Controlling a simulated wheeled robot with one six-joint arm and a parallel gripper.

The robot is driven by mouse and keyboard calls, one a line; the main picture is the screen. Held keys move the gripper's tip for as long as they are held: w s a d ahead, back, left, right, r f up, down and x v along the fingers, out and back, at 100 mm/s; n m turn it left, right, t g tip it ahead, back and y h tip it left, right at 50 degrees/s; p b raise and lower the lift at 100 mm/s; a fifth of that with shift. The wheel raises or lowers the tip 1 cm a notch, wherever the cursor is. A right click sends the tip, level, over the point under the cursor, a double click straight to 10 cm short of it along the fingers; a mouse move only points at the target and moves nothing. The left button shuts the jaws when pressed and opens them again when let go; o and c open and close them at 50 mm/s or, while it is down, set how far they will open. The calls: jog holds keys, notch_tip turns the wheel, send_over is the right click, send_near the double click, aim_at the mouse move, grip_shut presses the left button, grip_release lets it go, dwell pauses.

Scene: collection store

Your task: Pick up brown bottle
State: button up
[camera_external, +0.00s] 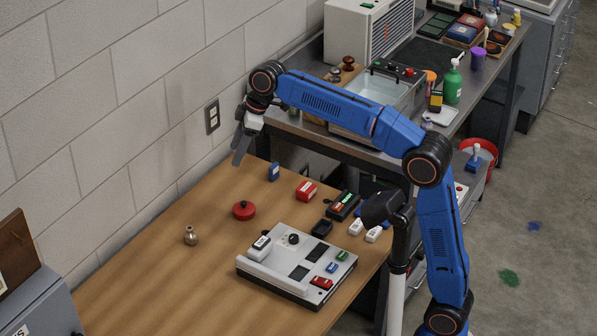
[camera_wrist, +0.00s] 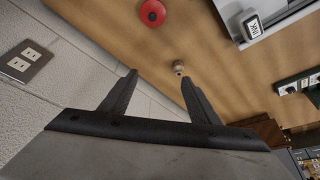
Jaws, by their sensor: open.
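A small brown bottle (camera_external: 191,236) with a narrow neck stands upright on the wooden table (camera_external: 140,285), toward its left side. In the wrist view the bottle (camera_wrist: 179,68) is small and lies beyond the tip of the right finger. My gripper (camera_external: 239,152) is high above the back of the table near the wall, pointing down. It is well apart from the bottle. In the wrist view my gripper (camera_wrist: 158,76) is open, with nothing between its two dark fingers.
A red round object (camera_external: 244,210) stands right of the bottle, with a white device (camera_external: 297,262) nearer the front. A blue item (camera_external: 273,171) and a red box (camera_external: 306,191) sit farther back. A wall outlet (camera_external: 212,116) is beside my gripper. The table around the bottle is clear.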

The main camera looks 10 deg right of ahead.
jog(key=s+a+f+n+g, duration=0.1)
jog(key=s+a+f, duration=0.15)
jog(key=a, duration=0.35)
jog(key=s+a+f+n, duration=0.1)
jog(key=s+a+n, duration=0.15)
jog(key=a, duration=0.35)
send_near(191, 227)
jog(key=shift+m, duration=0.45)
jog(key=x, duration=0.7)
jog(key=shift+s+a+r, duration=0.15)
jog(key=shift+a, duration=0.05)
jog(key=shift+d+x, duration=0.1)
jog(key=shift+x, duration=1.2)
jog(key=shift+d+x, duration=0.15)
jog(key=shift+x, duration=1.2)
jog(key=shift+c, duration=0.4)
